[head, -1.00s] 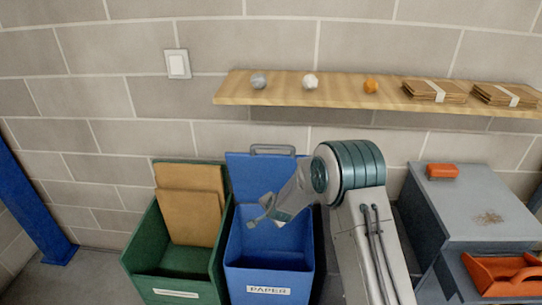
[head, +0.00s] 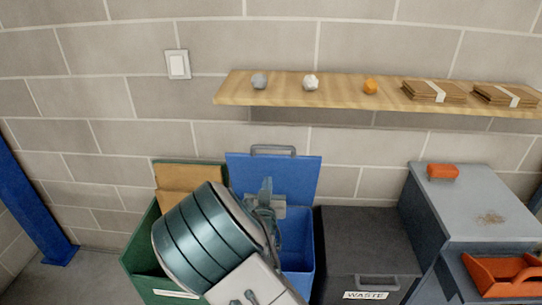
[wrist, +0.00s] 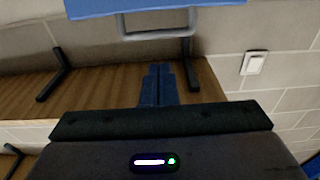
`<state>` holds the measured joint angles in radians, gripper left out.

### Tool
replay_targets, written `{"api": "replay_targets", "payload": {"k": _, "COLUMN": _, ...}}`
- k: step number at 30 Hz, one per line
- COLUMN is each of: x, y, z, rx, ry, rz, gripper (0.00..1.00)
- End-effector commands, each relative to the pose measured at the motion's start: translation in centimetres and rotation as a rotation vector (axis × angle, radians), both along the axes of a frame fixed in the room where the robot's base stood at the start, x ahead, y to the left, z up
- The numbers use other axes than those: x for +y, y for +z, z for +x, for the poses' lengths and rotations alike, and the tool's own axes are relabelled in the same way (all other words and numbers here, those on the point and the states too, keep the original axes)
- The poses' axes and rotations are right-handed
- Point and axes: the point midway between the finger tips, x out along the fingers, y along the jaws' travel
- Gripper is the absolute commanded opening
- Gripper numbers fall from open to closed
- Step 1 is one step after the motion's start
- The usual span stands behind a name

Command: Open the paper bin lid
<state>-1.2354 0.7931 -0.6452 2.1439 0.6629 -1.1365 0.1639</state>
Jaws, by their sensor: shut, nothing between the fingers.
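The blue paper bin (head: 298,248) stands between a green bin and a black bin. Its blue lid (head: 300,175) is up, upright at the back near the wall, with a grey handle (head: 272,149) on its top edge. My gripper (head: 266,186) is shut and empty in front of the lid; I cannot tell whether it touches it. My arm hides the bin's front and label. In the wrist view, my gripper's fingers (wrist: 158,70) are together, and the lid's edge (wrist: 150,8) and handle (wrist: 155,35) show beyond them, apart from the fingertips.
The green bin (head: 140,248) holds cardboard (head: 185,175). The black waste bin (head: 365,240) is closed. A wooden shelf (head: 340,93) with small balls and paper bundles runs above. A grey cabinet (head: 470,205) with orange things stands at right.

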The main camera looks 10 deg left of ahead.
Motion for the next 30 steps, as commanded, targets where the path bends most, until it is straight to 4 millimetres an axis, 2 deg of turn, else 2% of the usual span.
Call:
{"api": "replay_targets", "payload": {"k": 5, "x": 0.2, "y": 0.4, "z": 2.4, "rx": -0.001, "ry": -0.002, "rz": -0.002, "gripper": 0.00}}
{"api": "replay_targets", "payload": {"k": 18, "x": 1.3, "y": 1.0, "z": 10.6, "rx": 0.003, "ry": 0.000, "rz": 0.000, "gripper": 0.00}}
{"api": "replay_targets", "payload": {"k": 24, "x": 1.7, "y": 1.1, "z": 12.8, "rx": 0.002, "ry": 0.000, "rz": 0.001, "gripper": 0.00}}
{"api": "replay_targets", "payload": {"k": 30, "x": 1.7, "y": 1.0, "z": 13.5, "rx": 0.004, "ry": 0.000, "rz": 0.002, "gripper": 0.00}}
